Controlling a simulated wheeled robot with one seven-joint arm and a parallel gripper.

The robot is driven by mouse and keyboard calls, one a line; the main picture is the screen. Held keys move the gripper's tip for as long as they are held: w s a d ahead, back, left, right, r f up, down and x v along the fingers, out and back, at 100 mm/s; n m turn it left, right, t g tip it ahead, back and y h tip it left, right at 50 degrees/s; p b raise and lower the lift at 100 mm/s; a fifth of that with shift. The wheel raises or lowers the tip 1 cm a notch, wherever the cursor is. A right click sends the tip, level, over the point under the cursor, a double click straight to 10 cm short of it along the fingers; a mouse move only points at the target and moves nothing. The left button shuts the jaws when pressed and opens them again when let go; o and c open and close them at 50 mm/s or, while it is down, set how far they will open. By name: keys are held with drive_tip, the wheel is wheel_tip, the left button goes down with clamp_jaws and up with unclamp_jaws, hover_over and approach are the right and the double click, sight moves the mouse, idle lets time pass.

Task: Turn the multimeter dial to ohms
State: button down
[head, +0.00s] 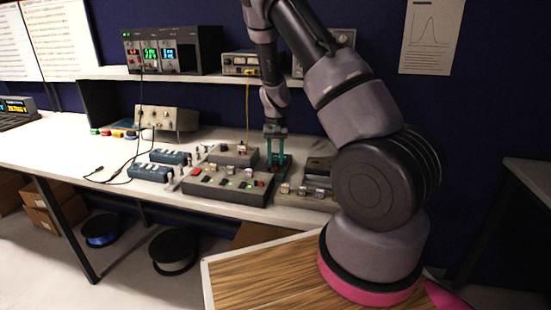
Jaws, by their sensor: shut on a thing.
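My gripper (275,160) points straight down over the back right of the bench, with its two teal fingers reaching a small dark device, which looks like the multimeter (262,175). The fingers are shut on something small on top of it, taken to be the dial. The dial itself and its markings are too small and too covered by the fingers to read, so its setting cannot be told.
A grey box with red and green buttons (228,187) stands just in front, and a smaller grey box (233,154) stands to the left. A dark stacked box (320,167) stands close on the right. A shelf (190,77) with instruments runs behind.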

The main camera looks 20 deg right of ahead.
sight(275, 160)
drive_tip(key=m, duration=0.5)
drive_tip(key=shift+m, duration=0.3)
drive_tip(key=m, duration=0.5)
drive_tip(key=shift+m, duration=0.3)
drive_tip(key=c, duration=0.5)
unclamp_jaws()
drive_tip(key=shift+c, duration=0.2)
wheel_tip(275, 160, up, 11)
idle(0.3)
